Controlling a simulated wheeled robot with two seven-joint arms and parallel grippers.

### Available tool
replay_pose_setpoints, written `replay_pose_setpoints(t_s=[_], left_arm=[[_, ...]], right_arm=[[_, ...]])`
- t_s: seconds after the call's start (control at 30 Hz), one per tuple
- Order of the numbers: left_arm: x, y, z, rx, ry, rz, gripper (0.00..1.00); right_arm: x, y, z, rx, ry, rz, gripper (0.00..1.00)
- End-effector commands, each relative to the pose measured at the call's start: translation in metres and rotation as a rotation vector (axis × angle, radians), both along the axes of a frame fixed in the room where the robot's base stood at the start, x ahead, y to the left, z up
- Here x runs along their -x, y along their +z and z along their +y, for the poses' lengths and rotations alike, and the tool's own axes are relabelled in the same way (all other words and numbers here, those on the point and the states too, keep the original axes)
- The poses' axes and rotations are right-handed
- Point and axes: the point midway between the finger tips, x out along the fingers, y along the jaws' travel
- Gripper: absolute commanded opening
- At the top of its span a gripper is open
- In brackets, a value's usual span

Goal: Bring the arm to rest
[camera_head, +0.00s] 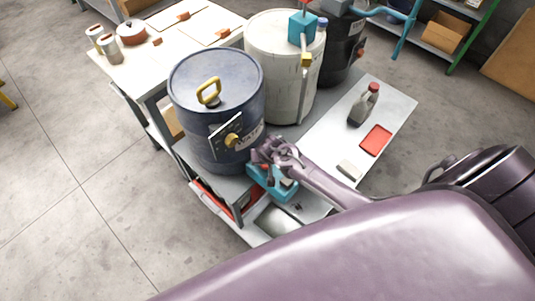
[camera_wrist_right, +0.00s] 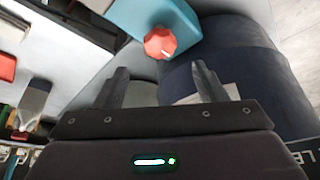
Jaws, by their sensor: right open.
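My right arm reaches in from the lower right of the head view. Its right gripper (camera_head: 275,150) is beside the lower right side of a dark blue drum (camera_head: 205,95), above a teal box-like thing (camera_head: 262,186) that it partly hides. In the right wrist view the two fingers of the right gripper (camera_wrist_right: 161,84) stand well apart with nothing held between them. Beyond the fingertips is a teal body (camera_wrist_right: 150,15) with a red knob (camera_wrist_right: 159,42). The blue drum (camera_wrist_right: 235,60) fills the right of that view. My left gripper is not in view.
A white drum (camera_head: 283,65) with a teal pump stands behind the blue drum. A dark bottle (camera_head: 364,105) and a red tray (camera_head: 376,140) are on the grey bench (camera_head: 401,105). A pale table (camera_head: 165,60) is at the back left. The floor at left is clear.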

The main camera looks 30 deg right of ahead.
Motion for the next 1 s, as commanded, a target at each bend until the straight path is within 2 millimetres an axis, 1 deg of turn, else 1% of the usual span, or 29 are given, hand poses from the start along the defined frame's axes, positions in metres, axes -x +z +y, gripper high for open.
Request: replay_pose_setpoints(t_s=[0.47,0.57,0.63,0.77,0.87,0.9,0.97,1.0], left_arm=[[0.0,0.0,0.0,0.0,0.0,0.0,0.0],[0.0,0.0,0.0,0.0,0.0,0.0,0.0],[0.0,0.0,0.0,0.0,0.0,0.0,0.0],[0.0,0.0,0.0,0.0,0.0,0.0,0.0],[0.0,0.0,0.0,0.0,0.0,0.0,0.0],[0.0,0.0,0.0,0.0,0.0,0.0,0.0],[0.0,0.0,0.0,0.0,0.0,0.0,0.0],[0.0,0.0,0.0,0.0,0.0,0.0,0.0]], right_arm=[[0.0,0.0,0.0,0.001,0.0,0.0,0.64],[0.003,0.002,0.003,-0.001,0.01,0.003,0.64],[0.009,0.008,0.011,-0.004,0.033,0.008,0.64],[0.031,0.033,0.033,-0.01,0.111,0.023,0.64],[0.054,0.061,0.047,-0.012,0.185,0.038,0.64],[0.064,0.073,0.052,-0.012,0.214,0.043,0.64],[0.079,0.092,0.057,-0.012,0.257,0.052,0.64],[0.089,0.105,0.059,-0.009,0.284,0.056,0.64]])
